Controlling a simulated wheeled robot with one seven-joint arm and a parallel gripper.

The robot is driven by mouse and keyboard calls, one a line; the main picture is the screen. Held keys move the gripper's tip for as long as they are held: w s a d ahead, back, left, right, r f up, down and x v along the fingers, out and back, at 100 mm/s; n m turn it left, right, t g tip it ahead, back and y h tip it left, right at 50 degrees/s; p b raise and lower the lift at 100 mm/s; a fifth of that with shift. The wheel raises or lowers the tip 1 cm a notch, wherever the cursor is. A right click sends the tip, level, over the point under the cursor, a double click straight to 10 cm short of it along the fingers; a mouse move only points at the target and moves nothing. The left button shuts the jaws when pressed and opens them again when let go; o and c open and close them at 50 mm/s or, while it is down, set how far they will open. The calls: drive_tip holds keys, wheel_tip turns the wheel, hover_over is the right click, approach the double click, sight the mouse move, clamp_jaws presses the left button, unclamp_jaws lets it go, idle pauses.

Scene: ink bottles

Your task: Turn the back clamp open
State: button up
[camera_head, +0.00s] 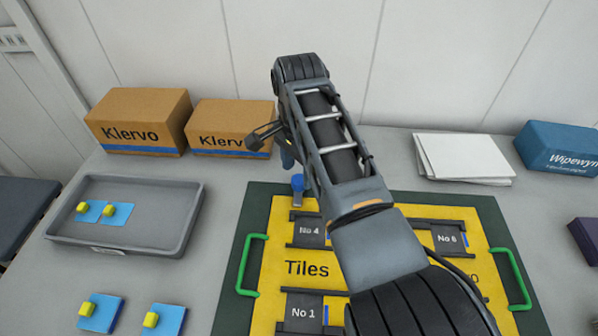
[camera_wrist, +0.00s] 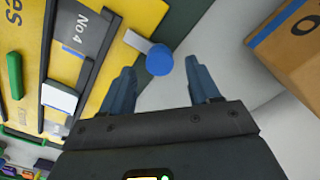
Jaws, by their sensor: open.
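The back clamp shows in the head view as a blue knob (camera_head: 297,183) at the back edge of the yellow tile board (camera_head: 270,245), left of centre. In the wrist view the clamp's blue knob (camera_wrist: 159,62) has a short grey bar (camera_wrist: 136,41) that points toward the board's corner near No 4. My gripper (camera_wrist: 163,72) is open, with one blue-grey finger on each side of the knob. The knob appears between the fingertips; I cannot tell whether they touch it. In the head view my gripper (camera_head: 287,155) is above the clamp, partly hidden by my arm.
Cardboard boxes (camera_head: 138,121) stand at the back left. A grey tray (camera_head: 120,240) with blue tiles lies left of the board. White sheets (camera_head: 462,158) and a blue box (camera_head: 558,148) are at the right. Green handles (camera_head: 252,264) flank the board; my arm covers its middle.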

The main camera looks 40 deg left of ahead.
sight(298, 190)
drive_tip(key=shift+f, duration=1.35)
drive_tip(key=shift+c, duration=0.3)
drive_tip(key=c, duration=1)
